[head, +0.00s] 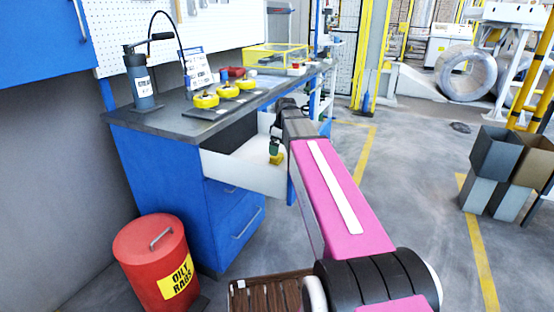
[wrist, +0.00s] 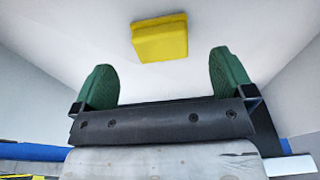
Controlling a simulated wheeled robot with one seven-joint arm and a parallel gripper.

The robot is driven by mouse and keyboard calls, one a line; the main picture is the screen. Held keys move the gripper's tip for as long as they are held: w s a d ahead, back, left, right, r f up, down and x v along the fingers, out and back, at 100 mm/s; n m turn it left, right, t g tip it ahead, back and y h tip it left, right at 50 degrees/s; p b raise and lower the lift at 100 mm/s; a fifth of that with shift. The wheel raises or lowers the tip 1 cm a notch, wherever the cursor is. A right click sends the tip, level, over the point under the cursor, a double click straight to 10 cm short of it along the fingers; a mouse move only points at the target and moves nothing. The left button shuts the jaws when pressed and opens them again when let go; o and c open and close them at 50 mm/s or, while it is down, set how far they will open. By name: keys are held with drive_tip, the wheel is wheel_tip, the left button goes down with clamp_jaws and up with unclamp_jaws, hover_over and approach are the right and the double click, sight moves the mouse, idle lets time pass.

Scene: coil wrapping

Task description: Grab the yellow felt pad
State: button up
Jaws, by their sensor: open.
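The yellow felt pad (wrist: 160,40) lies on the white floor of an open drawer; in the wrist view it is just beyond my fingertips, between their lines. It also shows in the head view (head: 277,159). My gripper (wrist: 163,82) has two green fingers spread apart with nothing between them. In the head view my gripper (head: 274,146) reaches down into the drawer, close to the pad, partly hidden by my arm. The white drawer (head: 240,174) is pulled out of the blue workbench.
The drawer's side walls stand close around my gripper. The dark bench top (head: 180,119) is above, with yellow round items (head: 206,99) and a grease pump (head: 143,80) on it. A red oily-rags can (head: 155,255) and a brown slatted crate (head: 268,292) stand on the floor.

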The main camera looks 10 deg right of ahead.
sight(277, 158)
drive_tip(key=shift+w+a+f, duration=0.1)
drive_tip(key=shift+a+f, duration=0.1)
drive_tip(key=shift+f, duration=0.65)
drive_tip(key=shift+w+a+f, duration=0.1)
drive_tip(key=shift+a+f, duration=0.05)
drive_tip(key=shift+f, duration=0.75)
drive_tip(key=shift+w+a+f, duration=0.1)
drive_tip(key=shift+a+f, duration=0.1)
drive_tip(key=shift+f, duration=0.65)
drive_tip(key=c, duration=1)
